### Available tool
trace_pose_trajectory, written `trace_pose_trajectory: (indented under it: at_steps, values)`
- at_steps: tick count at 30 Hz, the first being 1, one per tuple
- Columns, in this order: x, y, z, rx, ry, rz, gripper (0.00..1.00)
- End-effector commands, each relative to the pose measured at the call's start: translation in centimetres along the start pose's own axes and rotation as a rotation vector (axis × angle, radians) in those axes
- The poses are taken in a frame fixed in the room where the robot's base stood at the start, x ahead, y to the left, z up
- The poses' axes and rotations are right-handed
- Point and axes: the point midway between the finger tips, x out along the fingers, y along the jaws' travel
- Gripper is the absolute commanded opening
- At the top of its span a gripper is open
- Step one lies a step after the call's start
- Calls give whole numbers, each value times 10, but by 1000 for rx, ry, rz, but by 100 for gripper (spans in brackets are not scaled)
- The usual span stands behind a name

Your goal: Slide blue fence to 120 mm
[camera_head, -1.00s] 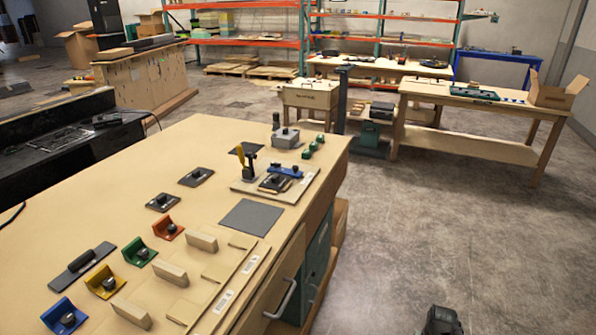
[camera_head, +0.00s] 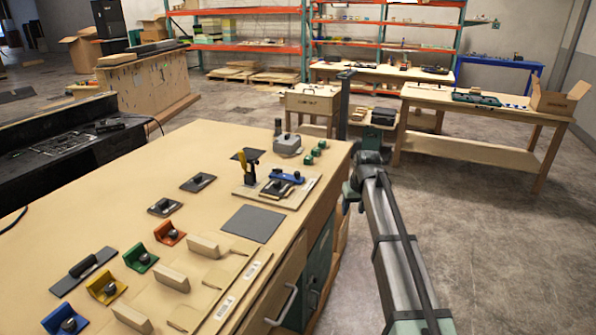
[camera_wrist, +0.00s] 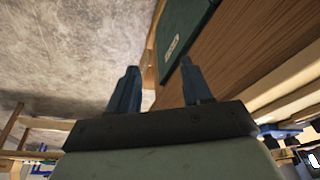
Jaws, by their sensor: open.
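A blue L-shaped piece with a black knob (camera_head: 67,322), which looks like the blue fence, sits at the near left of the wooden bench, partly cut by the lower picture edge. A smaller blue bar (camera_head: 287,177) lies on a board at the bench's right side; I cannot tell for sure which of the two is the fence. No 120 mm mark is readable. My gripper (camera_wrist: 160,85) is open and empty in the wrist view, its two dark fingers apart. In the head view my arm stands right of the bench, off its edge, far from the L-shaped piece.
Yellow (camera_head: 106,286), green (camera_head: 140,258) and red (camera_head: 170,233) knobbed pieces stand behind the blue one. Wooden blocks (camera_head: 171,278) and a grey mat (camera_head: 253,223) lie nearby. The bench's drawer handle (camera_head: 283,305) sticks out. The back left of the benchtop is clear.

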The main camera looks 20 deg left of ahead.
Motion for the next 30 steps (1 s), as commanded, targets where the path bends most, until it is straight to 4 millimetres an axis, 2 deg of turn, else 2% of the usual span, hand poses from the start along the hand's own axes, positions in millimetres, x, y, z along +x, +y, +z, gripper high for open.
trace_pose_trajectory:
  at_steps: [1, 6, 10, 15, 20, 25, 30]
  values:
    - [-20, -19, -31, -32, 18, -7, 49]
    - [-85, -80, -92, -125, 62, -32, 49]
    - [-128, -118, -123, -179, 89, -47, 49]
    - [-160, -146, -141, -220, 106, -59, 49]
    - [-163, -154, -144, -231, 110, -62, 49]
    - [-144, -155, -146, -230, 110, -62, 49]
    - [-114, -157, -149, -229, 110, -62, 49]
